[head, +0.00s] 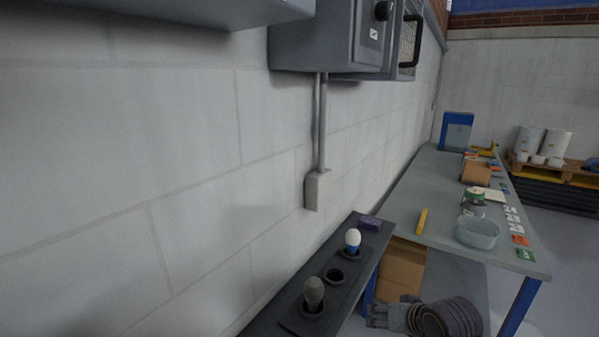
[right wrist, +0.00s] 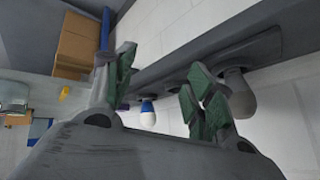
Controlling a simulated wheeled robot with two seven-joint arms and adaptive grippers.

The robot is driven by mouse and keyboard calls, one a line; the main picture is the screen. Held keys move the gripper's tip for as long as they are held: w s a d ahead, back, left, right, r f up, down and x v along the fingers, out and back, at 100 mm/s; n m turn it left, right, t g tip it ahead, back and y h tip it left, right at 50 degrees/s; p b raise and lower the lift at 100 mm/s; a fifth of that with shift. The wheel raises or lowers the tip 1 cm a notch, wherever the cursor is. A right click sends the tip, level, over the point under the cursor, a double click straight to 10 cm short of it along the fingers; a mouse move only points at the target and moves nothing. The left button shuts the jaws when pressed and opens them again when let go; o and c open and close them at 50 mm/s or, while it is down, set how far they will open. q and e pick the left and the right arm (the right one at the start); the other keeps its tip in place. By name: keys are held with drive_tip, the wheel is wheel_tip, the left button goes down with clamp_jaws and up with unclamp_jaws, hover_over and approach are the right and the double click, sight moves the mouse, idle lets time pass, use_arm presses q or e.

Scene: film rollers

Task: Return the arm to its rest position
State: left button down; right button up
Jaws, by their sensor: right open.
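My right gripper (head: 377,315) shows at the bottom of the head view, to the right of the dark shelf. Its wrist and arm come in from the lower right. In the right wrist view its two green-padded fingers (right wrist: 163,88) are spread apart with nothing held between them. That view looks tilted, with the shelf and rollers hanging downward in the picture behind the fingers. My left gripper is in neither view.
Cardboard boxes (head: 402,265) stand below the grey table (head: 415,190).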

drive_tip(key=s+f+n+g+h, duration=0.1)
drive_tip(key=s+f+n+g, duration=0.1)
drive_tip(key=s+f, duration=0.6)
drive_tip(key=s+f+n+g+h, duration=0.1)
drive_tip(key=s+f+n+g, duration=0.1)
drive_tip(key=s+f, duration=0.65)
drive_tip(key=s+f+g, duration=0.1)
drive_tip(key=s+f, duration=0.1)
drive_tip(key=f, duration=1.3)
drive_tip(key=s+f, duration=0.3)
drive_tip(key=f, duration=1.2)
drive_tip(key=s+d+f, duration=0.2)
drive_tip(key=s+f, duration=0.8)
drive_tip(key=s, duration=0.1)
drive_tip(key=s+d+f+g, duration=0.1)
drive_tip(key=s+d+f, duration=0.2)
drive_tip(key=s+f, duration=0.7)
drive_tip(key=shift+s+f+g, duration=0.15)
drive_tip(key=shift+s+g, duration=0.15)
drive_tip(key=shift+s, duration=0.25)
